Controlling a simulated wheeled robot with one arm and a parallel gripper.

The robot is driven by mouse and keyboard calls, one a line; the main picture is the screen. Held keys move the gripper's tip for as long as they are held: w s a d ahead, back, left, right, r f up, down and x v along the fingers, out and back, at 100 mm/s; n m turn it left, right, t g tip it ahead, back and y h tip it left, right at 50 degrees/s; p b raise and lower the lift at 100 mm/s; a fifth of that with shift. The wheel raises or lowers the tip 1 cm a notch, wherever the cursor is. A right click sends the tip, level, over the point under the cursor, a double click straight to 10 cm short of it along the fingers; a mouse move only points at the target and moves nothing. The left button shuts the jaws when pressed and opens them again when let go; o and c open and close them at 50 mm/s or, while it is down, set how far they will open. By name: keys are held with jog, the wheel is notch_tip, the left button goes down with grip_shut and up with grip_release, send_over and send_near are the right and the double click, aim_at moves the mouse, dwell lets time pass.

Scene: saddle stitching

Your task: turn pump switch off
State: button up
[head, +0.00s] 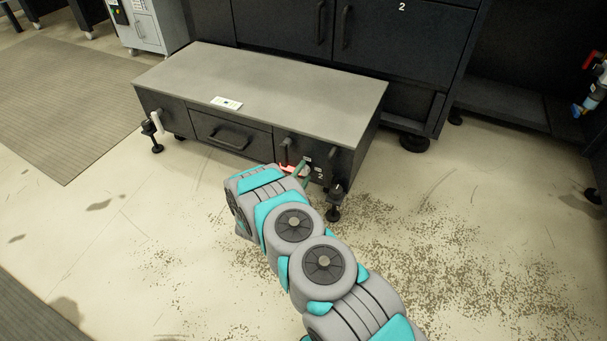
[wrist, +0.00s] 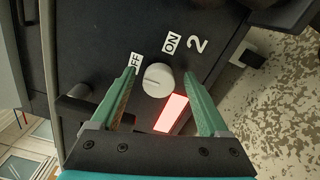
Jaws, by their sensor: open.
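The pump switch is a round pale knob (wrist: 158,80) on the dark front panel of the low cabinet, seen in the wrist view. An OFF label (wrist: 135,66) sits to its upper left, partly covered by a finger, and an ON label (wrist: 171,43) above it. I cannot tell which label the knob points at. A red light (wrist: 172,113) glows below the knob. My gripper (wrist: 159,74) is open, with one green finger on each side of the knob and visible gaps between. In the head view my gripper (head: 301,170) is at the cabinet's right front, partly hidden by my arm.
The low grey-topped cabinet (head: 270,88) stands on short feet, with a drawer handle (head: 226,138) left of the switch. A large dark cabinet (head: 400,45) stands behind it. A small white card (head: 227,103) lies on top. The floor in front is open, with dark specks at right.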

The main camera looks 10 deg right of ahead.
jog(key=v, duration=0.7)
jog(key=shift+s, duration=0.2)
jog(key=shift+w+a, duration=0.1)
jog(key=shift+a, duration=0.1)
